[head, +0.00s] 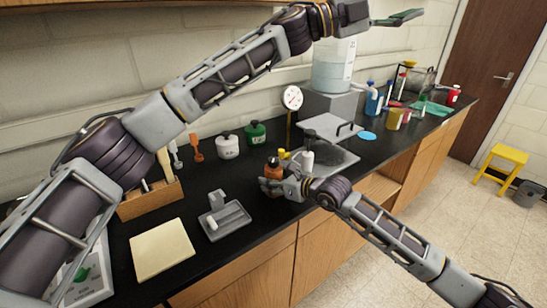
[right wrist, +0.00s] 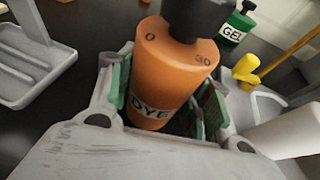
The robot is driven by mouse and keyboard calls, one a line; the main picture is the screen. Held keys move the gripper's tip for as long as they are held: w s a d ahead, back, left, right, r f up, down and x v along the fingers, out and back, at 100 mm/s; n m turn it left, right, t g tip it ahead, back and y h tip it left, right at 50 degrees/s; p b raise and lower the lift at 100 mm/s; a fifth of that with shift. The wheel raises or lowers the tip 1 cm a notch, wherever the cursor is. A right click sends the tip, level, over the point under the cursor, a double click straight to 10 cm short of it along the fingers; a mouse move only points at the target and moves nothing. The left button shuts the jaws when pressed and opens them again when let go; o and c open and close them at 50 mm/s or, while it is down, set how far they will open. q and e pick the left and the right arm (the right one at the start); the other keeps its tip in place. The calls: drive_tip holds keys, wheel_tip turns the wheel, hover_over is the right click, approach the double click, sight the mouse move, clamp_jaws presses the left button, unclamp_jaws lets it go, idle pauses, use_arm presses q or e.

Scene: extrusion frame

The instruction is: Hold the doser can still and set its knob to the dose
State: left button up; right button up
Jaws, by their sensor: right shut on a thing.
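The orange doser can (head: 273,164), lettered DYE, stands upright on the black counter near the sink. In the right wrist view the can (right wrist: 163,75) shows the marks 0 and 30 on its top, around a black knob (right wrist: 197,16) that is cut off by the top edge. My right gripper (head: 272,184) is shut on the can's body, with a green-padded finger on either side. My left gripper (head: 398,18) is high up above the counter's back, away from the can. Its fingers overlap in this view, so its opening is unclear.
A green GEL can (head: 255,132) and a white can (head: 228,147) stand behind the orange can. A grey tray (head: 238,216) and a cream board (head: 162,248) lie to the left. A sink (head: 335,160) and a white bottle (head: 308,160) are close on the right.

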use_arm(q)
drive_tip(key=w+a+r+n+t+y, duration=0.1)
drive_tip(key=w+a+n+t+y, duration=0.15)
drive_tip(key=w+n+t, duration=0.55)
drive_tip(key=w+a+r+n+t+y, duration=0.1)
drive_tip(key=w+a+r+n+t, duration=0.15)
drive_tip(key=w+n+t, duration=0.5)
drive_tip(key=w+a+f+n+y, duration=0.4)
drive_tip(key=f+n+y, duration=0.1)
drive_tip(key=f+n, duration=0.15)
drive_tip(key=w+a+f+n+y, duration=0.3)
drive_tip(key=w+f+n+y, duration=0.15)
drive_tip(key=n, duration=0.35)
drive_tip(key=s+a+f+n+g+y, duration=0.2)
drive_tip(key=s+f+n+g, duration=0.15)
drive_tip(key=f, duration=0.45)
drive_tip(key=s+a+f+n+g+y, duration=0.25)
drive_tip(key=f+g, duration=0.25)
drive_tip(key=f, duration=0.3)
drive_tip(key=s+a+f+n+g+y, duration=0.3)
drive_tip(key=s+a+g, duration=0.4)
drive_tip(key=s, duration=0.5)
wheel_tip(320, 180, down, 2)
drive_tip(key=shift+a+f+n+y, duration=0.2)
drive_tip(key=shift+a+n+y, duration=0.2)
drive_tip(key=shift+a+y, duration=0.15)
